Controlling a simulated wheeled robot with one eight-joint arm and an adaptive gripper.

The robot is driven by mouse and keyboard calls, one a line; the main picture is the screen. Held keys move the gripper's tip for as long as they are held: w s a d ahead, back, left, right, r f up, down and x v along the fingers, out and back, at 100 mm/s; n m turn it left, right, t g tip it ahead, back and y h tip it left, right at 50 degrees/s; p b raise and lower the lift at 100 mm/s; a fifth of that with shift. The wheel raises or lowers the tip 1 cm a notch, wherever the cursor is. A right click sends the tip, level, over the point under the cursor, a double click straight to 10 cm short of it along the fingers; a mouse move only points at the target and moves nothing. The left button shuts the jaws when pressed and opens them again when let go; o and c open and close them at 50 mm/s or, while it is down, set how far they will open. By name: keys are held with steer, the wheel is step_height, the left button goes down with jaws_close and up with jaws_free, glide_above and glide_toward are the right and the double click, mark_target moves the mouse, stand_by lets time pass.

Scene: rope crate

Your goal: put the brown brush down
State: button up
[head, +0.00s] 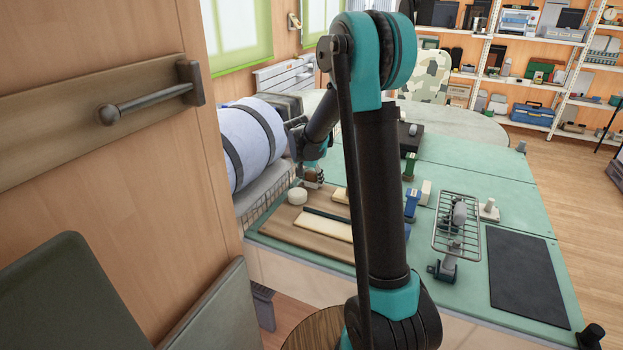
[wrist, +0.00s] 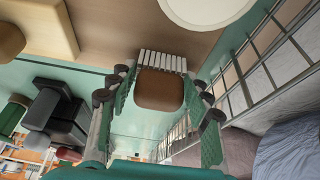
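The brown brush (wrist: 160,92) sits between the two green-padded fingers of my gripper (wrist: 161,84) in the wrist view. Both pads appear to touch its sides, and its white bristles (wrist: 162,61) face the brown board. In the head view my gripper (head: 313,174) is at the far left part of the table, low over the board's back end, with the brush (head: 315,184) small beneath it. The brown board (head: 272,228) lies on the green table. I cannot tell whether the bristles touch the board.
A round white piece (head: 297,196) lies on the board close to the brush. A cream block (head: 340,196) and a long pale piece (head: 312,224) are also on it. A wire basket (head: 262,204) with cloth runs along the left. A wire rack (head: 457,225) and dark mat (head: 525,272) are right.

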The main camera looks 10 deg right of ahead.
steer(key=shift+o, duration=1.4)
steer(key=v, duration=1.2)
steer(key=shift+r, duration=0.2)
